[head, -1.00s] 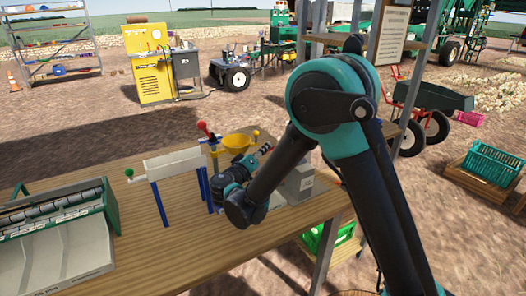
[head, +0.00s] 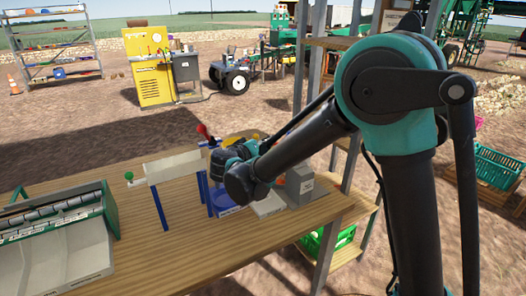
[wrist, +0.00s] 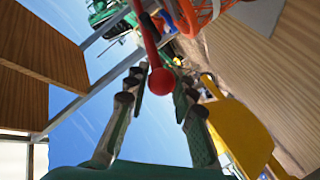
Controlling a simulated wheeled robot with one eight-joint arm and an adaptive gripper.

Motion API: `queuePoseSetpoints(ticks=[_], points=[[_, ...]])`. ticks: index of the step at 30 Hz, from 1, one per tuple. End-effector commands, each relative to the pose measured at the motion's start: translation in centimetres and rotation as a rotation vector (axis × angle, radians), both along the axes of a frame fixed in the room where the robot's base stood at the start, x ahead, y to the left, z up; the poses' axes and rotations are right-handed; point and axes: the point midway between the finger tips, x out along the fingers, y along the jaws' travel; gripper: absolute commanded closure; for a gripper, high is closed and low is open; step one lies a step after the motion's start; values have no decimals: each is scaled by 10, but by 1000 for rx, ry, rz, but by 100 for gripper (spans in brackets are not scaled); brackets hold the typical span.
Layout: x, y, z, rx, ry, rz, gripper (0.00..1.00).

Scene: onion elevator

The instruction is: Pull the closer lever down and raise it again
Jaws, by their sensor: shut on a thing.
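A lever with a round red knob (wrist: 161,81) and red rod shows in the wrist view, with the knob between my gripper's fingers. My gripper (wrist: 160,88) is shut on this lever, one finger on each side. In the head view a red lever end (head: 203,131) sticks up just left of my wrist, above the blue-legged stand. My arm hides the gripper's fingertips there. I cannot tell how far the lever is tilted. A green-knobbed handle (head: 129,176) is at the left end of the white panel (head: 175,167).
The wooden table (head: 170,245) carries a green-and-grey roller machine (head: 65,240) at left and a grey box (head: 301,184) at right. A yellow funnel (wrist: 240,135) is close beside my right finger in the wrist view. The table's front is clear.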

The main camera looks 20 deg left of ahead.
Motion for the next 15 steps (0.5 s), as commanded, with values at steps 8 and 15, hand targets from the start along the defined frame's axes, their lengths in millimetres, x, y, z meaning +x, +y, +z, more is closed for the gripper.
queuePoseSetpoints(ticks=[8,15], points=[[12,-13,42,160,185,-4,100],[30,-29,74,311,358,-7,100]])
